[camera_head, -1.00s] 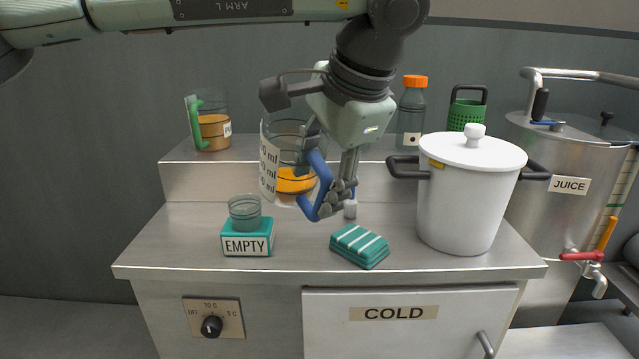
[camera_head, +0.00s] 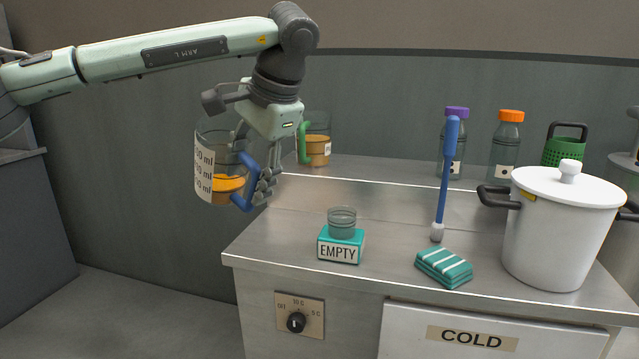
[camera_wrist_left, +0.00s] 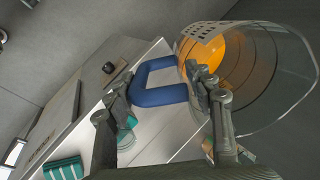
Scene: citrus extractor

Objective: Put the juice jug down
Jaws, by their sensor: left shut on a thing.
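The juice jug is a clear measuring jug (camera_head: 213,163) with a blue handle and some orange juice in the bottom. My left gripper (camera_head: 262,186) is shut on the blue handle in the head view. It holds the jug upright in the air, left of the steel counter's left edge (camera_head: 232,256). In the left wrist view, the fingers (camera_wrist_left: 165,93) close on the blue handle (camera_wrist_left: 158,97), with the jug (camera_wrist_left: 262,75) at the upper right. My right gripper is not in view.
A green-handled jug (camera_head: 318,150) stands on the back shelf with two bottles. A small glass (camera_head: 341,222) stands on the EMPTY block (camera_head: 341,246). A blue brush (camera_head: 445,180), a teal striped cloth (camera_head: 444,267) and a white pot (camera_head: 557,235) occupy the right. The counter's left part is bare.

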